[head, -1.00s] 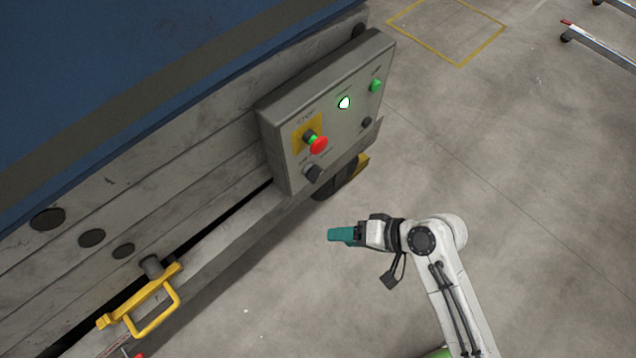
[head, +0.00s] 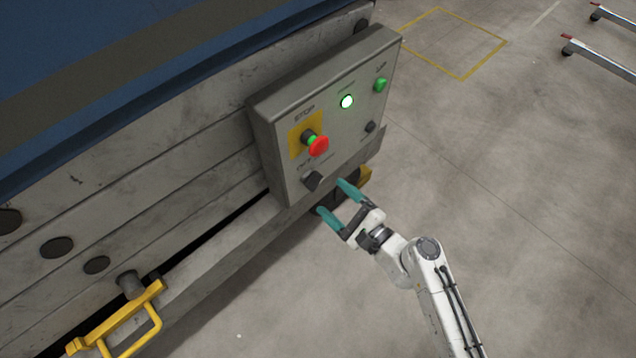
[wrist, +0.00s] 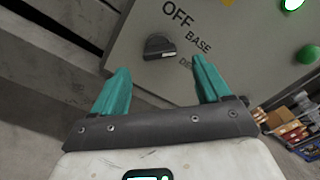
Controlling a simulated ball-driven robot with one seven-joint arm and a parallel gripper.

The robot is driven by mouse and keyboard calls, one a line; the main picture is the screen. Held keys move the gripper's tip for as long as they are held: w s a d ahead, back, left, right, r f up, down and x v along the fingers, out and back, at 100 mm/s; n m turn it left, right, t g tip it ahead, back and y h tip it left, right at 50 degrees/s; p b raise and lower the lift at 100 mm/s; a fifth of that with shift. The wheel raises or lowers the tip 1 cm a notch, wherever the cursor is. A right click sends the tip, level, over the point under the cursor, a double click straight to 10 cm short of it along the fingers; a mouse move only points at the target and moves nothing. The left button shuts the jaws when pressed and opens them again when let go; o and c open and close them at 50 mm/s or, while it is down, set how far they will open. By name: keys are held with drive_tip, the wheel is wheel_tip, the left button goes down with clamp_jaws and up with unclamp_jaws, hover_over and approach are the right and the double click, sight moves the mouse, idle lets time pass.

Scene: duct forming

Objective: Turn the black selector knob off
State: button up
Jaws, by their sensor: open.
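The black selector knob (head: 313,181) sits at the lower left of the grey control box, below the red stop button. In the wrist view the knob (wrist: 158,47) lies ahead of my fingers, between their lines, with the printed words OFF and BASE above and right of it. Its grip bar lies nearly level in that view. My gripper (head: 335,201) is open, with two teal fingers apart and nothing between them. It is just below and right of the knob and does not appear to touch it. The fingers also show in the wrist view (wrist: 158,88).
The red stop button (head: 318,146) stands out on a yellow plate just above the knob. A lit green button (head: 347,102), another green button (head: 381,85) and a second black knob (head: 370,127) are on the box. A yellow handle (head: 128,322) is lower left. Open floor lies right.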

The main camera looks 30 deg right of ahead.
sight(317, 184)
drive_tip(key=x, duration=0.6)
drive_tip(key=shift+w+a, duration=0.1)
drive_tip(key=c, duration=1)
drive_tip(key=shift+c, duration=0.2)
drive_tip(key=shift+f, duration=0.1)
drive_tip(key=n+b, duration=0.3)
drive_tip(key=shift+f+n, duration=0.1)
drive_tip(key=shift+n, duration=0.3)
drive_tip(key=n+b, duration=0.3)
drive_tip(key=n, duration=0.2)
drive_tip(key=shift+a, duration=0.1)
drive_tip(key=shift+r+b, duration=0.2)
drive_tip(key=shift+b, duration=0.15)
